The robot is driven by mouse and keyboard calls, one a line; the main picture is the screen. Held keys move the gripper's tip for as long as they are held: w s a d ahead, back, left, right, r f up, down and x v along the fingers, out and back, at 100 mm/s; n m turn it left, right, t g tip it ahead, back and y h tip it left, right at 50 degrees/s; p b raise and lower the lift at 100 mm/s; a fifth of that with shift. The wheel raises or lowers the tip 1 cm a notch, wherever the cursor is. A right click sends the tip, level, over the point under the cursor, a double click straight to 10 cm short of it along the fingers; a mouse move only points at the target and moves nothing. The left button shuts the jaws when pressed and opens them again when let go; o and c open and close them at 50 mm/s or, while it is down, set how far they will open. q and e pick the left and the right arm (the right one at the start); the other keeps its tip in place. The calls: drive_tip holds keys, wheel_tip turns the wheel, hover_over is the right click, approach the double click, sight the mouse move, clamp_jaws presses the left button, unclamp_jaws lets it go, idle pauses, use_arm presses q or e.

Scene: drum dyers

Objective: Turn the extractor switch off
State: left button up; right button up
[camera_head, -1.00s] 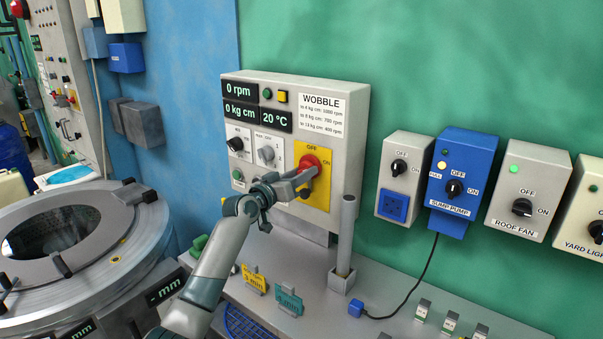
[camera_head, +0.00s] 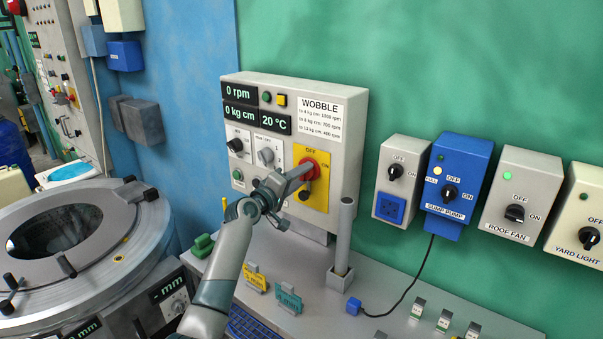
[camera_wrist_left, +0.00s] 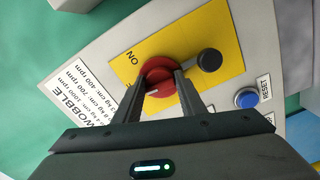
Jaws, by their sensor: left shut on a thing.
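A red rotary knob (camera_head: 315,163) sits on a yellow plate (camera_head: 322,193) at the lower right of the grey control panel (camera_head: 353,133). The plate reads OFF above the knob and ON to its right. I see no "extractor" label. My left gripper (camera_head: 302,173) reaches it from the lower left. In the left wrist view, the fingers of my left gripper (camera_wrist_left: 158,98) are on either side of the red knob (camera_wrist_left: 158,72) and shut on it. A white mark shows on the knob, but I cannot tell which label it points to. My right gripper is not in view.
A grey post (camera_head: 344,235) stands on the bench just right of the panel. Other switch boxes, including the sump pump box (camera_head: 460,170), line the green wall.

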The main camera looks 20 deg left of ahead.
use_arm(q)
drive_tip(key=shift+n, duration=0.6)
drive_tip(key=o, duration=1)
drive_tip(key=shift+o, duration=0.2)
drive_tip(key=shift+s, duration=0.15)
drive_tip(key=b+v, duration=0.4)
drive_tip(key=v, duration=1.3)
drive_tip(key=shift+b, duration=0.4)
